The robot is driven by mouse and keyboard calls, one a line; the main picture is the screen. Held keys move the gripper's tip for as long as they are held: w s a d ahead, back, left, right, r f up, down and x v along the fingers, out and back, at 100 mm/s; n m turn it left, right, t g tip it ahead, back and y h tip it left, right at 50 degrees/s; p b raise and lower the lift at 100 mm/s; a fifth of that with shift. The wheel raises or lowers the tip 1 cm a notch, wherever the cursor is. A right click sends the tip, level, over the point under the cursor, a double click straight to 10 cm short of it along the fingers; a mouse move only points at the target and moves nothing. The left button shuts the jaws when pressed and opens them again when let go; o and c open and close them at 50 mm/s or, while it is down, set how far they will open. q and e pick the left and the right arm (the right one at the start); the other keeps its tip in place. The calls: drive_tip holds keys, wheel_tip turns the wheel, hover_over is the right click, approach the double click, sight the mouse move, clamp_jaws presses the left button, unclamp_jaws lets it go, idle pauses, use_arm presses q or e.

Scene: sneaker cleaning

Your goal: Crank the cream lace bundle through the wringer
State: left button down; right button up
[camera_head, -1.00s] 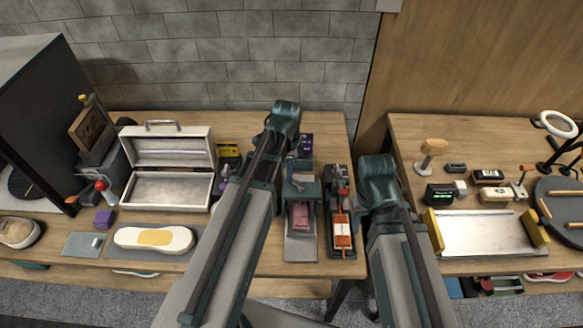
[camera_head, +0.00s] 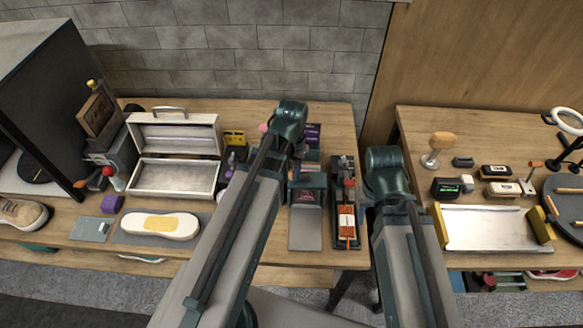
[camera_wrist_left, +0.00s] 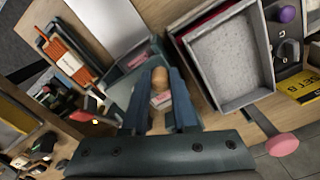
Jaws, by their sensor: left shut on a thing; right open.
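The teal wringer (camera_head: 307,181) stands on the left bench, with a grey tray (camera_head: 306,235) sloping to the front. A dull pink, flat piece (camera_head: 304,197) shows at the wringer's mouth; I cannot tell whether it is the lace bundle. In the left wrist view, my left gripper (camera_wrist_left: 159,88) is shut on a wooden knob (camera_wrist_left: 160,75), apparently the crank handle. A small pink and pale piece (camera_wrist_left: 161,100) shows just behind the knob. My left arm hides the gripper in the head view. My right arm shows, but its gripper is hidden.
A dark rack with an orange lace card (camera_head: 346,222) stands close right of the wringer. An open pale case (camera_head: 172,180) and a sneaker sole (camera_head: 160,226) lie to the left. In the left wrist view, a grey-lined box (camera_wrist_left: 228,60) is close to my gripper.

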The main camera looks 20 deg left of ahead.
use_arm(q)
drive_tip(key=shift+s+d+n, duration=0.25)
drive_tip(key=shift+s+n, duration=0.15)
drive_tip(key=shift+n, duration=0.6)
drive_tip(key=c, duration=0.7)
unclamp_jaws()
drive_tip(key=shift+r, duration=0.1)
wheel_tip(320, 180, up, 14)
drive_tip(key=p, duration=1.3)
drive_tip(key=shift+f+p, duration=0.2)
drive_tip(key=shift+p, duration=0.2)
drive_tip(key=shift+d+f, duration=0.1)
